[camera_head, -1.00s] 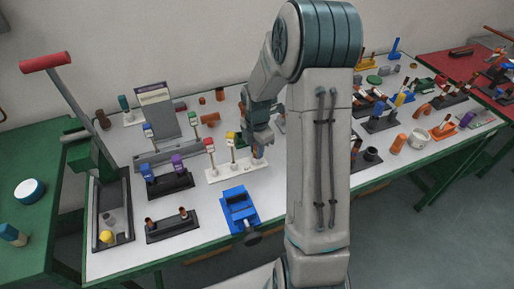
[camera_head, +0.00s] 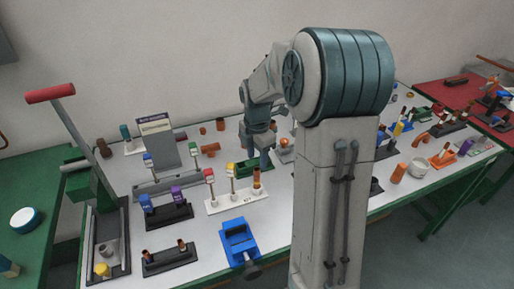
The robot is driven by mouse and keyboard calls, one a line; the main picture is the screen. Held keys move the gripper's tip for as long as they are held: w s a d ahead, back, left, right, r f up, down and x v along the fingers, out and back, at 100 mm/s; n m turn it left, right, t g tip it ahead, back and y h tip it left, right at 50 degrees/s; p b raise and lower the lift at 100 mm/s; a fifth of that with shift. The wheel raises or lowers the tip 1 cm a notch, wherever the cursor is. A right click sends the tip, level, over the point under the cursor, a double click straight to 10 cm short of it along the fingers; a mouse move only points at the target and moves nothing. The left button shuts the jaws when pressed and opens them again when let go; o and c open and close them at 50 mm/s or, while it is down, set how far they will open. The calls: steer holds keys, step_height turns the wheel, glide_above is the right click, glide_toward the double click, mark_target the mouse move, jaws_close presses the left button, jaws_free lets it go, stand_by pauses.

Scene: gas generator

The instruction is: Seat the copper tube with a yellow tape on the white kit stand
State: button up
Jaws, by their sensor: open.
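The white kit stand (camera_head: 222,208) lies on the table left of my arm, behind the blue vise. A red-topped piece (camera_head: 209,175) and a yellow-topped piece (camera_head: 230,169) stand upright on it. A copper tube (camera_head: 256,188) stands upright at its right end; its yellow tape is too small to make out clearly. My gripper (camera_head: 264,166) is open, just behind and above this tube, apparently apart from it. The fingertips are small and partly unclear.
A blue vise (camera_head: 239,241) stands in front of the stand. A dark holder with blue and purple tops (camera_head: 168,215) is to the left. A green-based piece (camera_head: 245,167) and an orange-topped piece (camera_head: 284,150) lie close to my gripper. My arm hides the table's middle.

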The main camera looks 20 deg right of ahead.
steer(key=shift+r, duration=1.75)
steer(key=shift+s+a+r, duration=0.15)
steer(key=shift+s, duration=0.05)
steer(key=s+a+r+m+t, duration=0.1)
steer(key=s+a+m, duration=0.3)
steer(key=s+m, duration=0.6)
steer(key=s+a+r+m+t, duration=0.2)
steer(key=s+a+r+m, duration=0.1)
steer(key=s+m, duration=0.7)
steer(key=shift+s+a+m, duration=0.3)
steer(key=shift+a+m, duration=0.15)
steer(key=shift+m, duration=0.05)
steer(key=shift+c, duration=0.4)
